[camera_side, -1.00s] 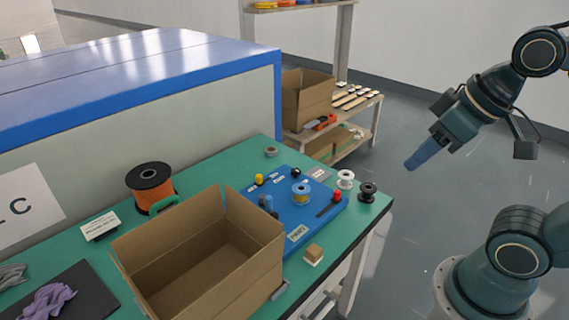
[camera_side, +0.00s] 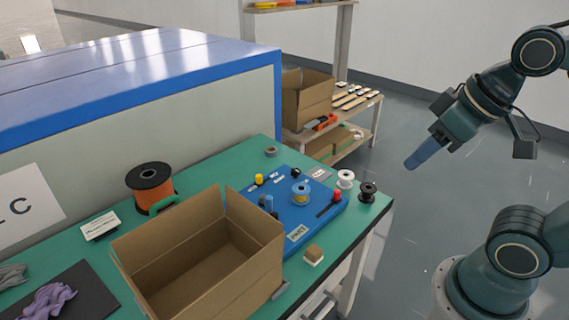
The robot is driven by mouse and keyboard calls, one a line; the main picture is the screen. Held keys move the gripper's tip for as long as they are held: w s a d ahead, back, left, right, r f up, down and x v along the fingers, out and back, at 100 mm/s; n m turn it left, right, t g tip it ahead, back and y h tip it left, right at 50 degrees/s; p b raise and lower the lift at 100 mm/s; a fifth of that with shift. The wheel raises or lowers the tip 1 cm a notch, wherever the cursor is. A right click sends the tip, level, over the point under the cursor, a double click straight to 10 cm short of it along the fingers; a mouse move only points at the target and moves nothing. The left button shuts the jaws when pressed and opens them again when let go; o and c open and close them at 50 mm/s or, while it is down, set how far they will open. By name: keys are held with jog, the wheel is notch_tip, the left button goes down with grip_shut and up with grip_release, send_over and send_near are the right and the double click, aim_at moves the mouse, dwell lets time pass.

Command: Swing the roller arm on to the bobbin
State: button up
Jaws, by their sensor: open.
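A blue panel (camera_side: 318,222) lies on the green bench top. Yellow (camera_side: 259,179), black (camera_side: 295,172) and red (camera_side: 337,195) knobs also stand on the panel. My gripper (camera_side: 412,164) has blue fingers and is off to the right, in the air well away from the panel. It is open, and nothing shows in it.
An open cardboard box (camera_side: 245,270) stands at the bench front, left of the panel. An orange cable spool (camera_side: 151,186) is behind it. White (camera_side: 345,178) and black (camera_side: 367,191) empty spools stand at the right bench edge. The floor between bench and arm is clear.

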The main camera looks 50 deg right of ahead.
jog(key=w+r+g, duration=0.2)
jog(key=w, duration=0.7)
jog(key=g, duration=0.4)
send_over(269, 197)
notch_tip(269, 197, down, 18)
jog(key=shift+f, duration=6.8)
grip_shut()
